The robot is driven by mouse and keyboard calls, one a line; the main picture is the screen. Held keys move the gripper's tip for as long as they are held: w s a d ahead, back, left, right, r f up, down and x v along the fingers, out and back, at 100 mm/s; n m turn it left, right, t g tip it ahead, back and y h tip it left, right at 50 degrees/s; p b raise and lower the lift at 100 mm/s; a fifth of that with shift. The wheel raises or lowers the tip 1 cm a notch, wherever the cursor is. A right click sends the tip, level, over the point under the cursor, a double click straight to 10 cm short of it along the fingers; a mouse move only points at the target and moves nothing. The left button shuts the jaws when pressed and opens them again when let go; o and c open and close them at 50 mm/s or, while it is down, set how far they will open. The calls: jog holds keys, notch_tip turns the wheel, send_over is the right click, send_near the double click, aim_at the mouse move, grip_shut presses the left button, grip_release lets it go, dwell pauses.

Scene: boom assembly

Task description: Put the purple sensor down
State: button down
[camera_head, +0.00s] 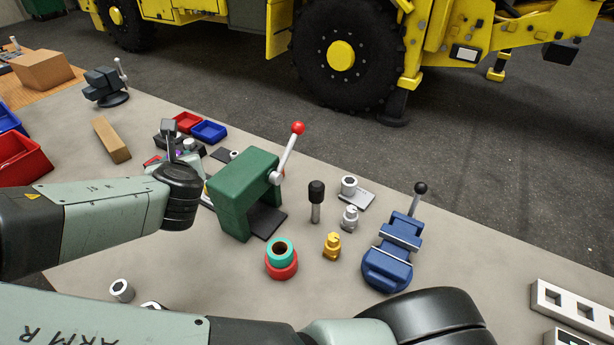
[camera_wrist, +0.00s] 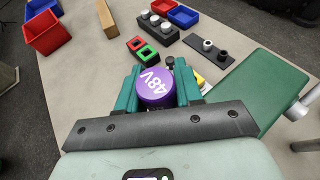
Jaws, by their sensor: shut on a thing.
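The purple sensor (camera_wrist: 154,88), a round cap marked 48V, sits between the two teal fingers of my gripper (camera_wrist: 157,84) in the wrist view. The fingers are shut on its sides and its top faces the camera. In the head view my gripper (camera_head: 178,158) is left of the green press, and my arm and the tools there hide nearly all of the sensor. What lies directly under the sensor is hidden, so I cannot tell whether it touches the bench.
The green press (camera_head: 238,195) stands close on the right. Beyond the gripper are red and green square sockets (camera_wrist: 146,52), a black block with white-topped cylinders (camera_wrist: 153,23) and a dark plate with pegs (camera_wrist: 219,53). A blue vise (camera_head: 392,250) stands farther right.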

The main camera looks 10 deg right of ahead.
notch_tip(320, 180, up, 8)
jog(key=w+d+f+n+g+y, duration=0.1)
jog(key=w+d+n+y, duration=0.2)
jog(key=w+d, duration=0.35)
jog(key=w+d+f+n+g+y, duration=0.1)
jog(key=w+d+n+g+y, duration=0.2)
jog(key=w, duration=0.7)
jog(key=s+d+r+n+g+y, duration=0.1)
jog(key=d+r+n+g+y, duration=0.15)
jog(key=d, duration=2.25)
jog(key=shift+n+t, duration=0.25)
jog(key=shift+t, duration=0.1)
jog(key=f, duration=1.9)
jog(key=a+f, duration=0.1)
jog(key=f, duration=0.9)
jog(key=shift+f, duration=0.2)
